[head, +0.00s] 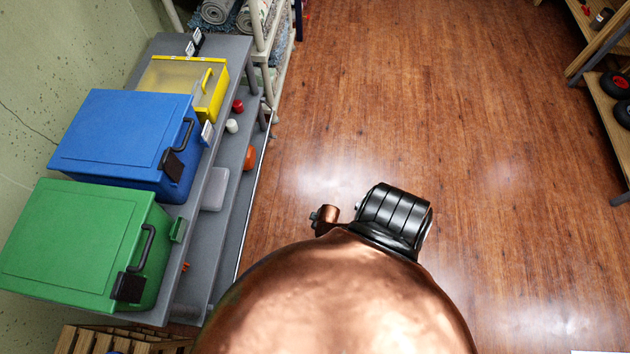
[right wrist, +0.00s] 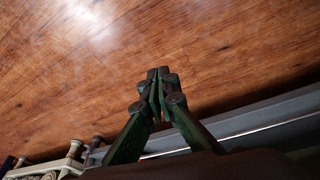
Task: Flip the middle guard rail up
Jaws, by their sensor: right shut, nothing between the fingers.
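A grey shelf unit (head: 207,178) stands at the left in the head view, with a thin pale rail (head: 251,204) running along its lower front edge. I cannot tell whether this is the middle guard rail or another one. In the right wrist view my right gripper (right wrist: 159,82) has dark green fingers with their tips together, empty. Behind it a long grey edge with a pale strip (right wrist: 250,132) crosses the lower right. The gripper overlaps this edge in the picture; I see no clear contact. My left gripper is not in view.
Green (head: 80,240), blue (head: 120,135) and yellow (head: 215,98) bins stand on the shelf's top. Small items, including a red one (head: 238,106), sit lower down. A rack with rolled rugs (head: 216,10) is beyond. Wooden floor (head: 430,110) is clear rightward. Another shelf (head: 608,95) stands far right.

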